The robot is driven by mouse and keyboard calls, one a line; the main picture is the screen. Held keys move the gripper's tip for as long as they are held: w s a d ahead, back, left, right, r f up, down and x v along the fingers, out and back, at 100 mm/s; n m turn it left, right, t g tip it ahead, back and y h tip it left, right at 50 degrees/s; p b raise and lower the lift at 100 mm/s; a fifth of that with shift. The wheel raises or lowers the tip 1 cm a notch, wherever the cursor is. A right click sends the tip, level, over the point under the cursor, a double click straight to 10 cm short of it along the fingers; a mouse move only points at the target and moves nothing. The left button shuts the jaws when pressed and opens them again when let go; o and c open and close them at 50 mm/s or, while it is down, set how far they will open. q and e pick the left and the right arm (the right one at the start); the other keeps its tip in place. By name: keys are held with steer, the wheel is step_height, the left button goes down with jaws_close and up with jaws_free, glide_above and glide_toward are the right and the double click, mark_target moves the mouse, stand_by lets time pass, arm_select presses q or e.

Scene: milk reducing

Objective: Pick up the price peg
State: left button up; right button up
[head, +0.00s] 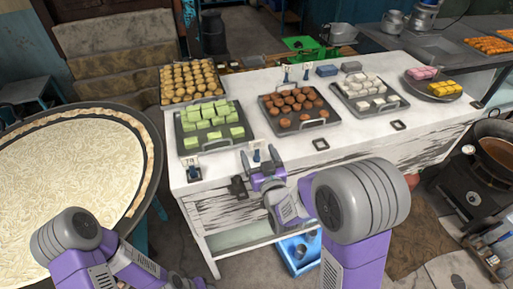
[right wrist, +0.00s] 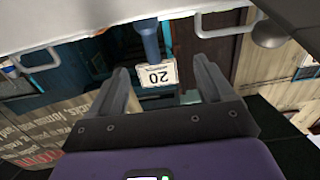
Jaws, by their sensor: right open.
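A price peg (right wrist: 156,73), blue with a white tag reading 20, shows upside down in the right wrist view. It lies between the two fingers of my right gripper (right wrist: 160,85), which are apart with a gap on each side of the tag. In the head view this peg (head: 256,154) stands near the front edge of the white table (head: 215,177), and my right gripper (head: 261,163) is around it at the table's edge. Another price peg (head: 190,165) stands to the left. My left arm shows at the lower left, but its gripper does not show.
Trays of green blocks (head: 236,131), brown sweets (head: 328,117) and white sweets (head: 405,100) stand behind the peg.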

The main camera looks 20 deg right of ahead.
mark_target(257, 146)
steer(key=shift+w+d+r+p, duration=0.1)
steer(key=shift+w+p, duration=0.1)
steer(key=shift+w, duration=0.7)
steer(key=shift+w+r+p, duration=0.1)
steer(key=shift+w+p, duration=0.05)
steer(key=shift+w, duration=0.7)
steer(key=shift+w+d+r+p, duration=0.1)
steer(key=shift+w+p, duration=0.1)
steer(key=shift+w, duration=0.7)
steer(key=shift+c, duration=0.5)
steer(key=c, duration=0.9)
